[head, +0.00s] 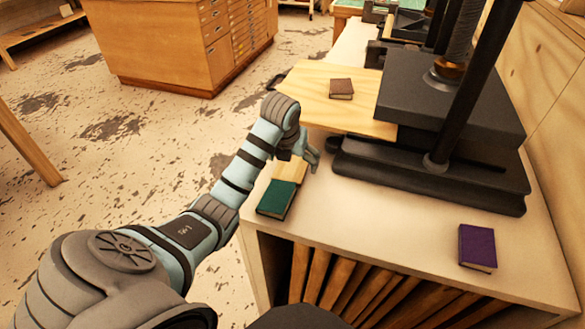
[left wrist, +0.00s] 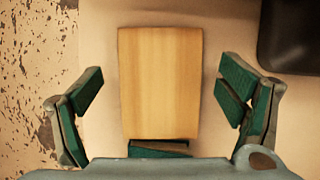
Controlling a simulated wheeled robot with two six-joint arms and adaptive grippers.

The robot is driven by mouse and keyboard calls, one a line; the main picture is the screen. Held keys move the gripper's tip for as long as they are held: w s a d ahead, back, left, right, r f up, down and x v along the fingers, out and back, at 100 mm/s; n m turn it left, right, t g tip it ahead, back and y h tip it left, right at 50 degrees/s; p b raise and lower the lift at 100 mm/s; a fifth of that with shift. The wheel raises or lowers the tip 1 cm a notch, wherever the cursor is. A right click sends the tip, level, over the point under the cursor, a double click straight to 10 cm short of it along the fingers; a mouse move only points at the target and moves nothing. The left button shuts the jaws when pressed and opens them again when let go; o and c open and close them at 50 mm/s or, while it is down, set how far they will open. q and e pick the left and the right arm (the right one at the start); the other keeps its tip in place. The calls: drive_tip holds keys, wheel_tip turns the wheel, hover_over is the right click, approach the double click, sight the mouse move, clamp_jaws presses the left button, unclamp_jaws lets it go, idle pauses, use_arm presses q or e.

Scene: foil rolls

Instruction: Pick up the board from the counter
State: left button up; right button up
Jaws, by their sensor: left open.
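A small light wooden board (head: 291,171) lies on the counter (head: 340,205) near its left edge, partly hidden by my left gripper. In the left wrist view the board (left wrist: 160,80) is a plain rectangle between the two open fingers, with a gap on each side. My left gripper (head: 306,153) is open and empty, over the board. It also shows in the left wrist view (left wrist: 160,110), its green-padded fingers spread wide. The exact height above the board is hard to tell. My right gripper is not in view.
A green book (head: 277,199) lies by the board's near end. A black press (head: 440,150) stands to the right, with a larger wooden panel (head: 320,108) bearing a small brown book (head: 341,89). A purple book (head: 477,247) lies at the right front; the counter between is clear.

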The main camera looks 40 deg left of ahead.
use_arm(q)
drive_tip(key=shift+f, duration=0.25)
drive_tip(key=shift+c, duration=0.2)
drive_tip(key=shift+s+d, duration=0.1)
drive_tip(key=c, duration=1.2)
